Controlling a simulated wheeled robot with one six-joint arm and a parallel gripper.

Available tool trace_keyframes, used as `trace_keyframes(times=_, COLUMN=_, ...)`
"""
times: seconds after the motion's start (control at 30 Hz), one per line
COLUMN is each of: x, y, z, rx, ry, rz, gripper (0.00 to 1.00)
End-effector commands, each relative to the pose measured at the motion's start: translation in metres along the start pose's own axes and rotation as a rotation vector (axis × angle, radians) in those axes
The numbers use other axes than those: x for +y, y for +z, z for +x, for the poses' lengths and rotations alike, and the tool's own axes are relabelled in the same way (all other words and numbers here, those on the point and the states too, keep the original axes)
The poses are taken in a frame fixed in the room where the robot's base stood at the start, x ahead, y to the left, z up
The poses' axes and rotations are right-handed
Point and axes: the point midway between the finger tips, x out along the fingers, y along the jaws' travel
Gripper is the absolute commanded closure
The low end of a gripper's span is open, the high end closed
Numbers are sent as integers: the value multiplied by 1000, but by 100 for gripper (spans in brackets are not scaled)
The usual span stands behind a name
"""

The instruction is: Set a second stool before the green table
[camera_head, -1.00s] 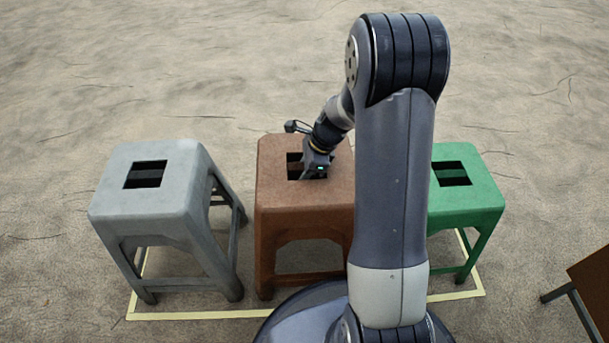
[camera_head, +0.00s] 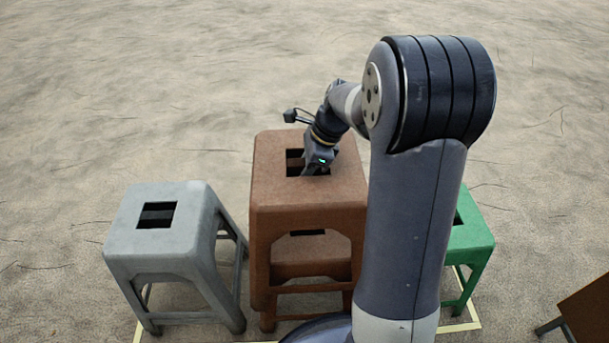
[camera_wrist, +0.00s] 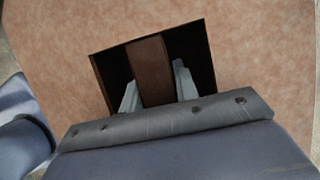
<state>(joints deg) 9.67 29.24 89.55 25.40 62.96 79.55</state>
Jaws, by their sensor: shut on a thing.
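A brown stool (camera_head: 280,185) is held up by my gripper (camera_head: 312,170), which reaches into the square opening in its seat. The wrist view shows my gripper (camera_wrist: 157,90) with one finger on each side of the brown bar (camera_wrist: 151,72) across that opening. Under the raised stool stands another brown stool (camera_head: 290,268), its seat and slot partly visible between the upper legs. The upper stool's legs still overlap the lower one in the picture. No green table shows; a green stool (camera_head: 473,237) stands at right, partly hidden by my arm.
A grey stool (camera_head: 185,245) stands close on the left. A yellow line (camera_head: 460,327) marks the ground around the stools. A brown piece of furniture (camera_head: 588,308) on dark legs is cut off at the lower right. The sandy ground behind is clear.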

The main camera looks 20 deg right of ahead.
Motion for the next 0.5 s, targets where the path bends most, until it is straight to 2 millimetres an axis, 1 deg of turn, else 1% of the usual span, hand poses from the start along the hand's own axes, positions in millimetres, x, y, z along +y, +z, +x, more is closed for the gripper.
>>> trace_keyframes(times=0.07, x=-1, y=2, z=-5, rx=-1, ry=-2, rz=-1, gripper=100)
trace_keyframes(times=0.4, x=-1, y=2, z=-6, rx=-1, ry=-2, rz=-1, gripper=100)
trace_keyframes(times=0.5, x=-1, y=4, z=-8, rx=-1, ry=-3, rz=-1, gripper=100)
